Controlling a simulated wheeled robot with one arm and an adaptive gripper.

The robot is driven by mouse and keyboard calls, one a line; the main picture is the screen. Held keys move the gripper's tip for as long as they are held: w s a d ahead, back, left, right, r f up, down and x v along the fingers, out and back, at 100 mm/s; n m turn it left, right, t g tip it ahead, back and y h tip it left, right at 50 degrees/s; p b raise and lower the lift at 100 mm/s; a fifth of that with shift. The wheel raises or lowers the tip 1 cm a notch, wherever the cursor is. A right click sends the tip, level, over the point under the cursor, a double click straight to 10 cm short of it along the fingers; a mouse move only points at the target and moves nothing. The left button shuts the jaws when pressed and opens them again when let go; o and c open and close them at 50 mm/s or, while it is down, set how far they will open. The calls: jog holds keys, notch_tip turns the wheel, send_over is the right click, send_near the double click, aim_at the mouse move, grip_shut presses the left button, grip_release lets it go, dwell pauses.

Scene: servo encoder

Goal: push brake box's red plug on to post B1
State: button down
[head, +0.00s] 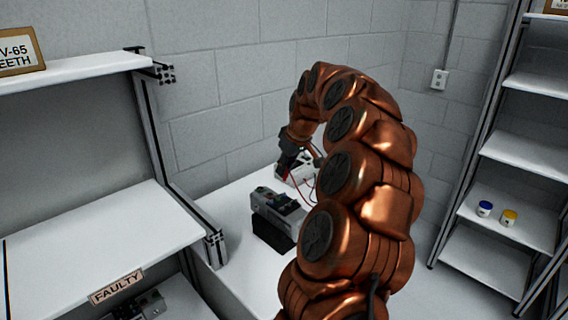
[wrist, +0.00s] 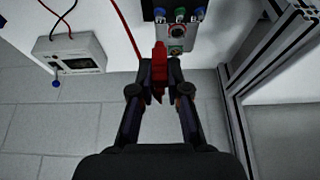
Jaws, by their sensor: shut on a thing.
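My gripper (wrist: 160,78) is shut on a red plug (wrist: 159,64), which stands between the fingertips in the wrist view. A red lead runs from near the plug up and out of that view. A grey unit (wrist: 178,46) lies just beyond the plug, with blue and green posts (wrist: 180,15) and a round socket. I cannot read which post is B1. A white box (wrist: 70,52) with a dark panel and red and black leads, likely the brake box, is at left. In the head view my gripper (head: 287,164) is beside the white box (head: 300,174) and behind the grey unit (head: 280,207).
The units stand on a white bench (head: 233,205) against a block wall. A shelf rack with a FAULTY label (head: 117,287) is close at left. Right shelves hold a blue tub (head: 485,208) and a yellow tub (head: 509,218). My arm hides part of the bench.

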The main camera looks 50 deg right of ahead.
aim_at(285, 178)
jog(key=shift+f, duration=1.05)
jog(key=shift+f+b, duration=1)
jog(key=shift+f, duration=0.35)
jog(key=shift+b, duration=1.05)
jog(key=shift+f, duration=0.2)
dwell(0.7)
jog(key=c, duration=1.1)
grip_release()
jog(key=shift+o, duration=0.2)
jog(key=shift+r, duration=0.1)
